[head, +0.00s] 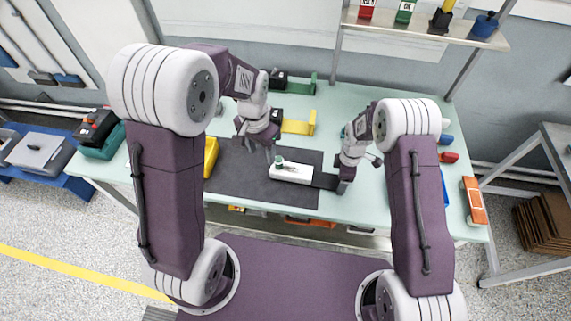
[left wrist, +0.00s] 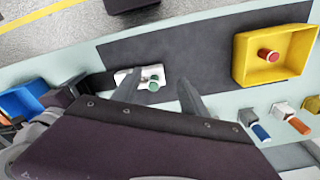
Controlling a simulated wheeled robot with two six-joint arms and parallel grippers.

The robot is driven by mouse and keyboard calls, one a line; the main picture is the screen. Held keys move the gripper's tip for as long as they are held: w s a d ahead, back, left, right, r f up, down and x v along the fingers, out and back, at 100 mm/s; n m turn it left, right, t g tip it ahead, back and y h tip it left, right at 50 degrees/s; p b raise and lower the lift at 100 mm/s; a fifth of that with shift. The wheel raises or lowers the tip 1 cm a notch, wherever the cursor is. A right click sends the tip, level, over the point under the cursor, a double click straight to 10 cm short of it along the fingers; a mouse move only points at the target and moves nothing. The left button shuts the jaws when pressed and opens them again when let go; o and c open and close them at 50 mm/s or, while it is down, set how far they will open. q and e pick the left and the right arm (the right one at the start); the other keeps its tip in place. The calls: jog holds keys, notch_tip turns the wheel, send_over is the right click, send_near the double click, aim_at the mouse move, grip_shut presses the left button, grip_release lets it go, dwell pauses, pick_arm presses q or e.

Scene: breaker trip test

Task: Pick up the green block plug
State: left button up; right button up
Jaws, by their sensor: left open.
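The green block plug (head: 279,160) is a small round green piece on the left part of a white block (head: 292,173), which lies on the dark mat (head: 240,178). In the left wrist view the plug (left wrist: 153,86) shows between my left fingers, with the white block (left wrist: 128,78) around it. My left gripper (head: 269,154) is open just above and left of the plug; its fingers (left wrist: 160,78) are apart with no visible hold. My right gripper (head: 343,187) is low at the right end of the mat, beside a dark piece by the white block; its jaws are unclear.
A yellow tray (left wrist: 244,75) with a red button (left wrist: 268,55) stands at the mat's left side in the head view. Yellow (head: 299,127) and green (head: 302,87) brackets stand at the back. A blue bin (left wrist: 22,100) is beyond my right arm. A shelf (head: 420,27) stands behind.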

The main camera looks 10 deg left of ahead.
pick_arm(q)
jog(key=w+d+f+m, duration=0.1)
jog(key=w+d+m, duration=0.2)
jog(key=w+m, duration=0.35)
jog(key=n, duration=0.2)
send_over(280, 158)
jog(key=shift+g, duration=0.3)
notch_tip(280, 158, down, 7)
jog(key=shift+w+a+r, duration=0.1)
jog(key=shift+a+r, duration=0.05)
jog(key=f, duration=0.5)
jog(key=shift+d+f, duration=0.15)
jog(key=shift+d, duration=0.05)
grip_shut()
